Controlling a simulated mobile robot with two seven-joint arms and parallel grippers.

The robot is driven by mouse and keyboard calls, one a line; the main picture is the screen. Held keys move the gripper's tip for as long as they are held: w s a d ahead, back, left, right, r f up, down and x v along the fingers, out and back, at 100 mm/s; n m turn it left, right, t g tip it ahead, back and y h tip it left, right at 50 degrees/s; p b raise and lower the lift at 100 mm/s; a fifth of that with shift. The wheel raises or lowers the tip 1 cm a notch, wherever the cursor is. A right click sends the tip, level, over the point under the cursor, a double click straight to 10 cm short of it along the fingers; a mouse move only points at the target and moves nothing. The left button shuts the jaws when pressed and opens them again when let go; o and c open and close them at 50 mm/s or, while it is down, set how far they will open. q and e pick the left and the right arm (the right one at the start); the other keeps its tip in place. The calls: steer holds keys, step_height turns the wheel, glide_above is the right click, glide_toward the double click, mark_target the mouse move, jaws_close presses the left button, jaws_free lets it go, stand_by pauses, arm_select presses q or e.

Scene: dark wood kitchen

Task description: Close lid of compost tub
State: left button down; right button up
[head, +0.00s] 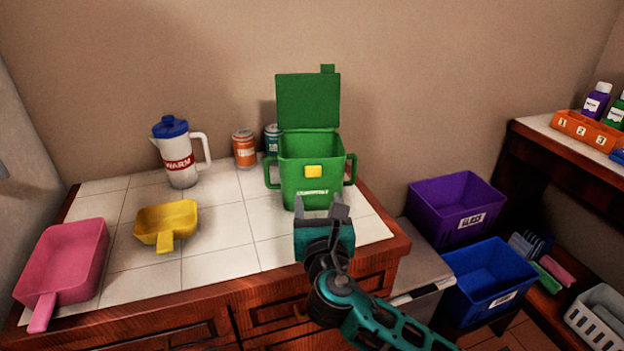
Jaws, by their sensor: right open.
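The green compost tub (302,165) stands upright on the white tiled counter, with a handle on each side and a yellow latch (313,171) on its front. Its green lid (307,101) is open and stands nearly upright at the back of the rim, with a small tab on its top edge. My right gripper (326,209) is open and empty, just in front of the tub's lower front. Its fingers point toward the tub and overlap its base in the picture; I cannot tell whether they touch. My left gripper is not in view.
A white jug (179,160) with a blue lid and two cans (244,149) stand left of the tub. A yellow scoop (168,221) and a pink scoop (63,262) lie further left. Purple (440,205) and blue bins (480,283) are at the right.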

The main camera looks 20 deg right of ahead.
mark_target(314, 173)
steer(key=x, duration=0.9)
steer(key=shift+w, duration=0.1)
steer(key=shift+c, duration=0.2)
jaws_close()
